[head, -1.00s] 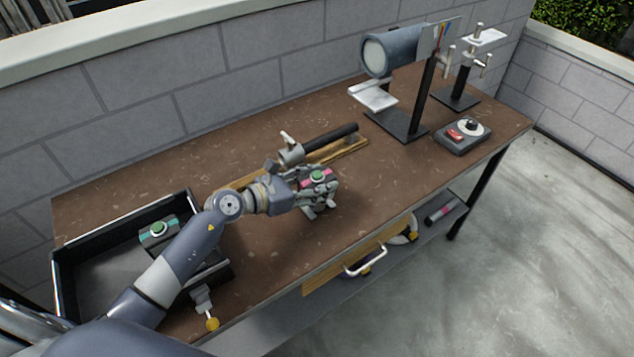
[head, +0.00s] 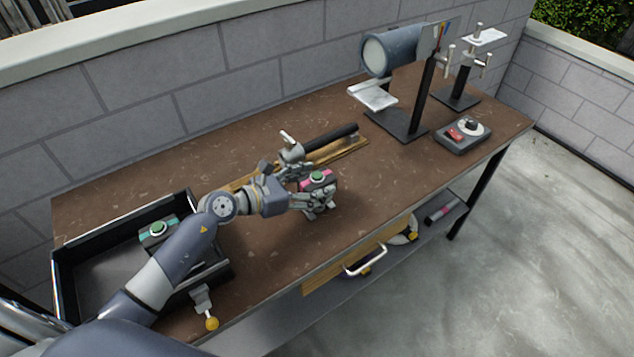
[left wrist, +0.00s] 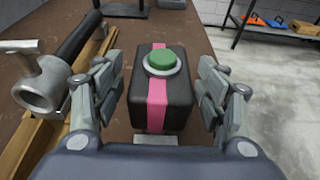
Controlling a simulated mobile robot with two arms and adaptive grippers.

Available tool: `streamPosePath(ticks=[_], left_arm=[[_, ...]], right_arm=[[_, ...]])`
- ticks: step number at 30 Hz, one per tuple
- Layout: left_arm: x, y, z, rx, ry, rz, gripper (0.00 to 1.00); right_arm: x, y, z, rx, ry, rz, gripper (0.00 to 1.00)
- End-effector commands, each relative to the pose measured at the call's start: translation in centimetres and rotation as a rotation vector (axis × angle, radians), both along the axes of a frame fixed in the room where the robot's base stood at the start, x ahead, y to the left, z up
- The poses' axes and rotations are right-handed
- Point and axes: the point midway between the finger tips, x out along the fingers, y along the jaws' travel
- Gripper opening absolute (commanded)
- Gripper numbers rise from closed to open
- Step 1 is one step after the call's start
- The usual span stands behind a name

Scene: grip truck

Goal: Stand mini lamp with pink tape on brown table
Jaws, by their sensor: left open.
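The mini lamp with pink tape (head: 318,181) is a small dark box with a green round top and a pink stripe. It stands upright on the brown table (head: 420,170), right of the middle of the wooden strip. My left gripper (head: 318,196) is around it. In the left wrist view the lamp (left wrist: 156,88) sits between the two open fingers of the left gripper (left wrist: 160,100), with a gap visible on both sides. A second similar box with teal tape (head: 158,231) stands in the black tray at the left. My right gripper is not in view.
A black tray (head: 85,250) is at the left. A lamp stand (head: 425,98) and a control box (head: 463,134) stand at the right. The table's front right is clear.

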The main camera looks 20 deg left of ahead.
Motion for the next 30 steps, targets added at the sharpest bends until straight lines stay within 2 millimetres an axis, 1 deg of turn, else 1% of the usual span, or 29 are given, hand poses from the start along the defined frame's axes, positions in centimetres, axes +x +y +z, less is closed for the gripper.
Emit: streamPosePath(ticks=[3, 9, 15, 21, 30], left_arm=[[-1.8, 1.5, 0.3, 0.005, 0.001, -0.001, 0.66], [-5.0, 3.8, 1.5, 0.004, 0.003, -0.003, 0.66], [-7.1, 5.5, 2.5, 0.001, 0.003, -0.001, 0.66], [-8.0, 6.2, 3.0, 0.0, 0.0, -0.002, 0.66], [-8.1, 6.3, 3.2, 0.0, 0.0, -0.001, 0.66]], right_arm=[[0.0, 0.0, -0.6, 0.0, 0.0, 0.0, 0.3], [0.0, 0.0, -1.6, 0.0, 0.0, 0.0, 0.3], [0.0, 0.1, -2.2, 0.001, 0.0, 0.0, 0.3], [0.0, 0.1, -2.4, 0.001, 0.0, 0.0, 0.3], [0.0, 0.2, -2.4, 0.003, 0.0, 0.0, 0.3]])
